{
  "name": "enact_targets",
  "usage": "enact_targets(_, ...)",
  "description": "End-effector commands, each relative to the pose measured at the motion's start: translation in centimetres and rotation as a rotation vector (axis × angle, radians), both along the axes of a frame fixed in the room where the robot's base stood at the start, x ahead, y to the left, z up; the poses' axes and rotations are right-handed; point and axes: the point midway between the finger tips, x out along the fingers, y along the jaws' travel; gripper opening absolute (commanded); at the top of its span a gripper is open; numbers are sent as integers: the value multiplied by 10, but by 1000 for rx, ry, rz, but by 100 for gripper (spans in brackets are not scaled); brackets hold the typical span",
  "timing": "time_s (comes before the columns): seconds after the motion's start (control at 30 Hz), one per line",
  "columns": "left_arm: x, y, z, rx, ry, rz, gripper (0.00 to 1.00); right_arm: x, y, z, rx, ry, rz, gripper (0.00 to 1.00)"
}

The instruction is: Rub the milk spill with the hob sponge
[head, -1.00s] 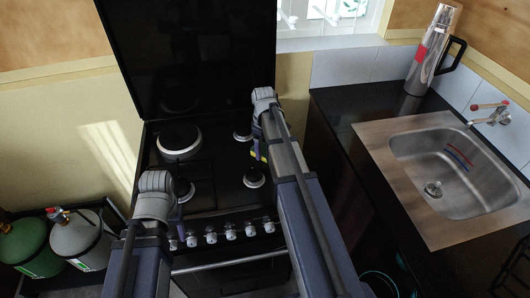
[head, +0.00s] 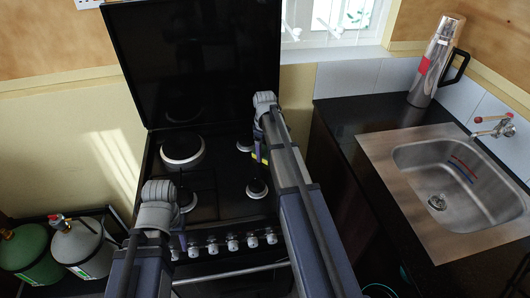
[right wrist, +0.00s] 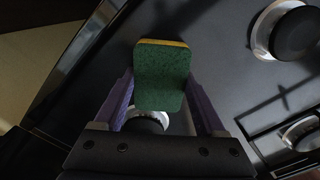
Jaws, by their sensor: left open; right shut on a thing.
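The hob sponge (right wrist: 161,78), dark green with a yellow layer at its far edge, is between the purple fingers of my right gripper (right wrist: 161,98), which is shut on it above the black hob. In the head view a small yellow edge by my right gripper (head: 260,156) looks like part of the sponge. My left gripper (head: 180,240) is low over the hob's front left, largely hidden by its own wrist; it is open, and I see nothing in it. I cannot make out the milk spill in either view.
The hob (head: 212,205) has several burners, front knobs and a raised black lid (head: 195,65). To the right are a black counter, a steel sink (head: 445,190) and a steel flask (head: 432,65). Gas bottles (head: 82,248) stand at the left.

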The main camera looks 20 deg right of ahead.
Motion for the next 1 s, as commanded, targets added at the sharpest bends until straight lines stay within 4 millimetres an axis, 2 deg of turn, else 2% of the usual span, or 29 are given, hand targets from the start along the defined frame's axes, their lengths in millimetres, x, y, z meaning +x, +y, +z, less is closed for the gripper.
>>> enact_targets(0.17, 0, 0, 7, 0, 0, 0, 50, -1, 0, 7, 0, 1, 0, 28)
enact_targets(0.7, 0, 0, 58, 0, 0, 0, 50, -1, 0, 58, 0, 1, 0, 28)
enact_targets(1.0, 0, 0, 60, 0, 0, 0, 50, -1, 0, 60, 0, 1, 0, 28)
